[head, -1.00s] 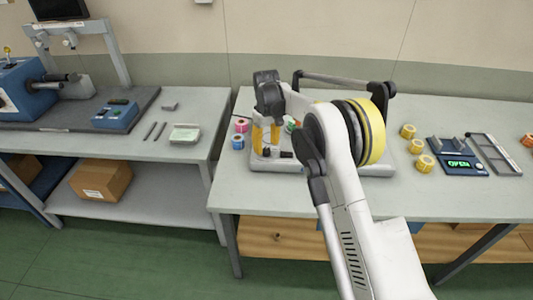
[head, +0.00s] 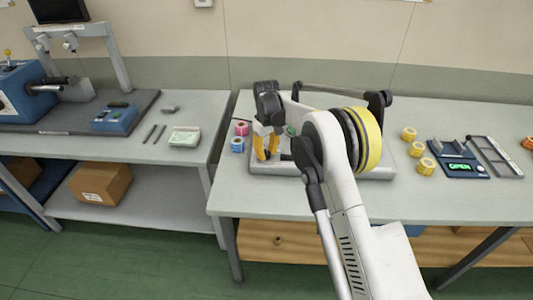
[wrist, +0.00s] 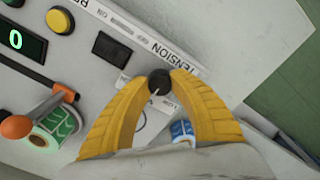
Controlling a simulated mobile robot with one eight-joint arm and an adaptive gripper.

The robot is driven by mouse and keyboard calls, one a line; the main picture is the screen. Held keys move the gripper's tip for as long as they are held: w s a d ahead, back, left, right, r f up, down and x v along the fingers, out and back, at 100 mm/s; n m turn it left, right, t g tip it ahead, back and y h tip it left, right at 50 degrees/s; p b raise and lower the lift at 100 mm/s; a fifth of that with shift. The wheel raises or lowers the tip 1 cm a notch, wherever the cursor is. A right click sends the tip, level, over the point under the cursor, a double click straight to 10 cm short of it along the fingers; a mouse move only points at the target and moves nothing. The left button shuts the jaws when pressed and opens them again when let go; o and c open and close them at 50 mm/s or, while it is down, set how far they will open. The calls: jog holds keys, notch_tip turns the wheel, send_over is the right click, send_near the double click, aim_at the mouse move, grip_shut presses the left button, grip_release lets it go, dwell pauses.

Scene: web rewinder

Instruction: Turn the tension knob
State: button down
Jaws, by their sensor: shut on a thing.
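The tension knob (wrist: 158,80) is a small black round knob with a pale pointer line, on a light panel beside a printed "TENSION" label (wrist: 138,44) in the wrist view. My gripper (wrist: 157,82) has two yellow ribbed fingers, and their tips close on the knob from both sides. In the head view my gripper (head: 266,150) points down at the left part of the light rewinder base (head: 375,173). There the knob is too small and covered to make out.
In the wrist view, a yellow button (wrist: 60,20), a green display (wrist: 22,38) and an orange-ended lever (wrist: 17,127) lie left of the knob. Small label rolls (head: 238,144) stand left of the base.

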aim_at(266, 153)
jog(key=m, duration=0.4)
jog(key=shift+m+p, duration=0.3)
jog(key=shift+p, duration=0.05)
jog(key=shift+m, duration=2)
jog(key=c, duration=1.1)
grip_release()
jog(key=shift+o, duration=0.2)
notch_tip(266, 153, up, 12)
